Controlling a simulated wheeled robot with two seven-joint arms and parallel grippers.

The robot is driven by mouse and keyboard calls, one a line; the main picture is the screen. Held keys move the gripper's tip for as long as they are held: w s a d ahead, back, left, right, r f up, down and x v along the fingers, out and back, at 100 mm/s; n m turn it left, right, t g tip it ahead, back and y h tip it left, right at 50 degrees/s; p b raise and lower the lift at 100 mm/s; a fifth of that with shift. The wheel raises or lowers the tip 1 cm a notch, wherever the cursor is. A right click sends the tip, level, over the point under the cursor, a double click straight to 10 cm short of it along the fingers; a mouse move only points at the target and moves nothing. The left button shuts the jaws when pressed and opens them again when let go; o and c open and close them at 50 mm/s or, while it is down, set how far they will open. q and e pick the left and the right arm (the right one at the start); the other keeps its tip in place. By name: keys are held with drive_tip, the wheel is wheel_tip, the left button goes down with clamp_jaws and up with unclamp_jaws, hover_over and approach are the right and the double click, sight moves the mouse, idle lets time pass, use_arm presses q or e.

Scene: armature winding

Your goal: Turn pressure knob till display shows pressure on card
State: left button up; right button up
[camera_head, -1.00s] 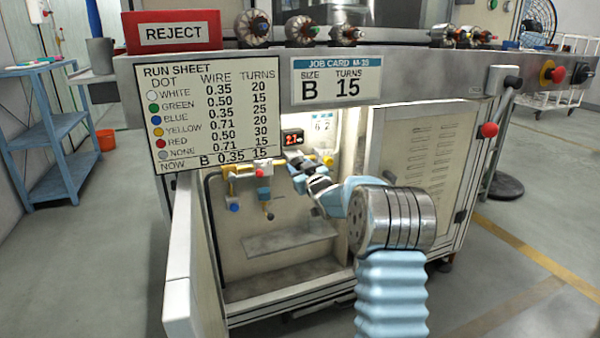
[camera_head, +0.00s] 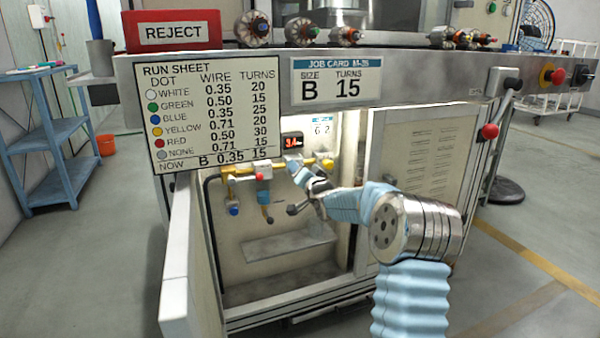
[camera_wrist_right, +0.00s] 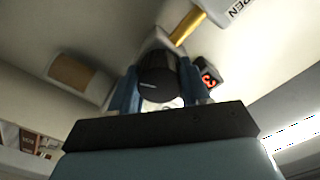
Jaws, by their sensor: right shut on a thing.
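The pressure display (camera_head: 292,141) glows red inside the open cabinet and seems to read 3.4, though the digits are small. A small card (camera_head: 322,128) to its right seems to read 6.2. My right gripper (camera_head: 296,166) reaches in below the display. In the right wrist view the fingers of my right gripper (camera_wrist_right: 155,92) are closed on the sides of the dark round pressure knob (camera_wrist_right: 158,76). The display (camera_wrist_right: 207,76) shows there beside the right finger, partly cut off. In the head view the knob is hidden by the gripper. My left gripper is not in view.
The run sheet (camera_head: 208,115) hangs above the opening.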

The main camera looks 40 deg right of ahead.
drive_tip(key=shift+m, duration=1.6)
drive_tip(key=o, duration=1.1)
drive_tip(key=shift+c, duration=0.2)
drive_tip(key=shift+s, duration=0.1)
drive_tip(key=v, duration=1.3)
drive_tip(key=shift+s, duration=0.3)
